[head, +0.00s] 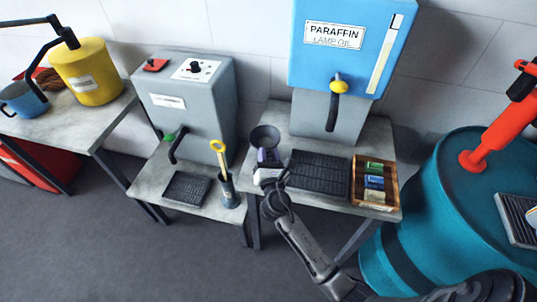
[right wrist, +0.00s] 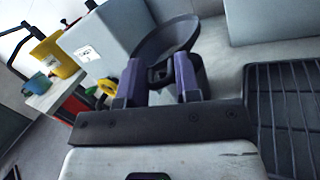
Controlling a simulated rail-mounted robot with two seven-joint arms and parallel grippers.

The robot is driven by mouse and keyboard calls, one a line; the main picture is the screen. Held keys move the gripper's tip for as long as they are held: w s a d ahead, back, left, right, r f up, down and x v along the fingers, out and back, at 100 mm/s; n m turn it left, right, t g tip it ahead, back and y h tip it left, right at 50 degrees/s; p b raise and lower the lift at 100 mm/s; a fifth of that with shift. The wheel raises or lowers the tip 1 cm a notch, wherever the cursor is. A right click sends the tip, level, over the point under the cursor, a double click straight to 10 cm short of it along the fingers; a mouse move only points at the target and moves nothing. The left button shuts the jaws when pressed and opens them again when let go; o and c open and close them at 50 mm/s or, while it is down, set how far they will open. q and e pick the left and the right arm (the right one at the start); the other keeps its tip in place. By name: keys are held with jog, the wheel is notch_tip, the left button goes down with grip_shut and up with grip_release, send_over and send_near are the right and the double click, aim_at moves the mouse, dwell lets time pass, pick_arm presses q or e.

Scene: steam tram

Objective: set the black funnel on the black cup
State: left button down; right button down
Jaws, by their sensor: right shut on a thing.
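The black funnel (head: 265,136) is at the left part of the middle bench, wide mouth up. My right gripper (head: 268,167) is shut on it; in the right wrist view the purple fingers (right wrist: 160,80) close in front of the funnel's bowl (right wrist: 168,38). A dark round shape (right wrist: 197,72) shows behind the fingers, below the bowl; it may be the black cup, but I cannot tell whether it touches the funnel. In the head view my gripper hides what is under the funnel. My left gripper is not in view.
A dark holder (head: 229,192) with a yellow-handled tool stands on the lower left bench. Right of my gripper are a black grate (head: 319,165) and a wooden tray (head: 387,205) of small tins. The blue paraffin tank (head: 306,62) is behind; a teal drum (head: 440,215) stands right.

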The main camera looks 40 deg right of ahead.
jog(key=shift+f+b, duration=0.35)
jog(key=shift+f, duration=0.15)
jog(key=shift+f+b, duration=0.5)
jog(key=shift+f, duration=0.05)
jog(key=c, duration=0.9)
grip_release()
jog(key=shift+c, duration=0.2)
jog(key=shift+o, duration=0.9)
jog(key=shift+a, duration=0.1)
